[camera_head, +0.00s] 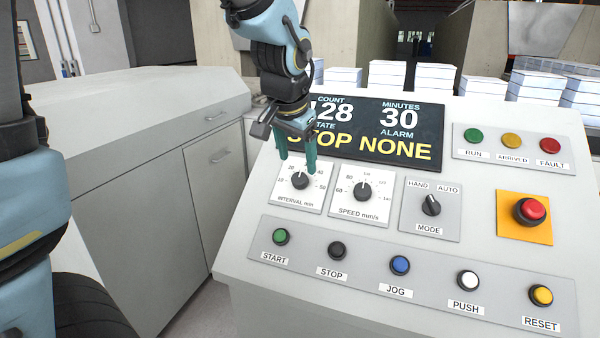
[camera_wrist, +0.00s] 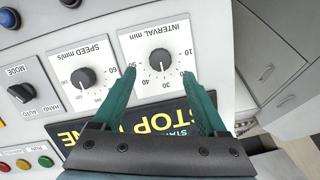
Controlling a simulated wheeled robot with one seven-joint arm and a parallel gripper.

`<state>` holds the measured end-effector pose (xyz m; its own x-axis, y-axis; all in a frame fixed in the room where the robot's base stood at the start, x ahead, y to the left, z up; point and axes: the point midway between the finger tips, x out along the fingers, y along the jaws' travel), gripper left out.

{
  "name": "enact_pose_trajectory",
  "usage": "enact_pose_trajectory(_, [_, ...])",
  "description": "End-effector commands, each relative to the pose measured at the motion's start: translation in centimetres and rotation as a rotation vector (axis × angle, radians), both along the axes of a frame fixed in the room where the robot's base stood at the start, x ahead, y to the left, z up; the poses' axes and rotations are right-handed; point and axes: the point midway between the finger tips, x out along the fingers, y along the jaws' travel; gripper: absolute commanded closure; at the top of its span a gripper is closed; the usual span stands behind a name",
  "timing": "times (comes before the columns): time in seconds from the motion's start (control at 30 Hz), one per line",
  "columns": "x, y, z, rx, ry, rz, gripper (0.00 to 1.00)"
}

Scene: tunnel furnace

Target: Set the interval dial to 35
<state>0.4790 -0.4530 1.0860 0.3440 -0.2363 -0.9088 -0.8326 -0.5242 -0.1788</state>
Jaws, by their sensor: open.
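The interval dial (camera_head: 300,181) is a black round knob with a white pointer line on a white plate, at the panel's left. It also shows, upside down, in the wrist view (camera_wrist: 160,60). Its pointer is at or close to 30, the value under MINUTES on the display (camera_head: 385,128). My gripper (camera_head: 297,163) is open, its two green fingers apart and empty. In the wrist view the fingertips (camera_wrist: 159,73) lie to either side of the dial's display-side edge. They do not grip the knob; their height above the panel is hard to tell.
The speed dial (camera_head: 362,191) sits close to the right of the interval dial. The mode switch (camera_head: 431,205), red emergency button (camera_head: 530,210) and a row of push buttons (camera_head: 400,265) share the panel. The display reads STOP and NONE. Grey cabinets (camera_head: 150,180) stand left.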

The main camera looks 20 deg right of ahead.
Motion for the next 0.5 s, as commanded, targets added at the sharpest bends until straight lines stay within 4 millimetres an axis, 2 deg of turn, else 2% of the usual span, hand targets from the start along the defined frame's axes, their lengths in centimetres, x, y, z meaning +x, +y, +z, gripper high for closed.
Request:
enact_pose_trajectory(0.2, [1.3, -0.8, -3.5, 0.005, 0.003, 0.0, 0.25])
enact_pose_trajectory(0.5, [2.1, -1.3, -5.4, 0.001, 0.0, 0.001, 0.25])
